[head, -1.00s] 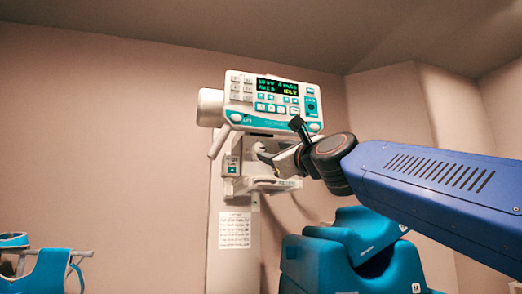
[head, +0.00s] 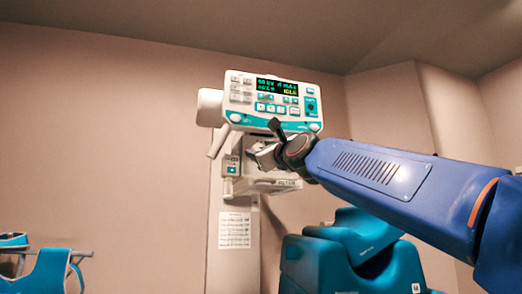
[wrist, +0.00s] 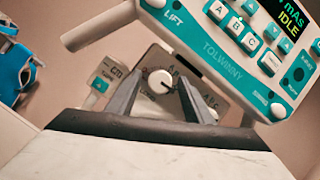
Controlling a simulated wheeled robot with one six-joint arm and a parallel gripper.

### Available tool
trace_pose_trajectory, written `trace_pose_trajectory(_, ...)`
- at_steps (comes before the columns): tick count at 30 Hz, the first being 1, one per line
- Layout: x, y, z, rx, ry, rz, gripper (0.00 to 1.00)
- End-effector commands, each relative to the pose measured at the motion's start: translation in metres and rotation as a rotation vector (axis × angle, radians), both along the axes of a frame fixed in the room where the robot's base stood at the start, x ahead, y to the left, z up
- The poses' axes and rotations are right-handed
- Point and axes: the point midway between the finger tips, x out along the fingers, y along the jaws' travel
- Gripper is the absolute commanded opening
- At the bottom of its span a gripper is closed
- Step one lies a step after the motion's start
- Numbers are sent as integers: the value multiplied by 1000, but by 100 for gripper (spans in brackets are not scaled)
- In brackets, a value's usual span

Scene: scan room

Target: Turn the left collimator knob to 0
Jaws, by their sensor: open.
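A round white knob (wrist: 160,82) with a short dark mark sits on a grey labelled plate (wrist: 212,92) in the wrist view. My gripper (wrist: 162,74) is open, with one dark finger to the left of the knob and one to its right. I cannot tell whether the fingers touch it. The mark lies toward the knob's right side; the scale is too blurred to read. In the head view my gripper (head: 258,156) is at the collimator housing (head: 268,185), below the control panel, and the arm hides the knob. No second knob shows.
The white and teal control panel (head: 240,97) with a lit display hangs just above my gripper; it also shows in the wrist view (wrist: 207,42). A white handle (head: 218,142) sticks out at its left. A teal chair (head: 335,262) stands below my arm.

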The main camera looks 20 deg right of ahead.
Motion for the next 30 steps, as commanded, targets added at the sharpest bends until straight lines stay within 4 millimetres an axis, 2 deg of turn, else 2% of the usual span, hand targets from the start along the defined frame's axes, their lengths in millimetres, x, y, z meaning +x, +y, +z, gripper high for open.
trace_pose_trajectory(2, 0, 0, 0, 0, 0, 0, 47)
trace_pose_trajectory(7, 0, 0, 0, 0, 0, 0, 6)
trace_pose_trajectory(19, 0, -1, 0, -18, 1, 0, 6)
trace_pose_trajectory(30, 1, -2, -1, -113, 1, -2, 6)
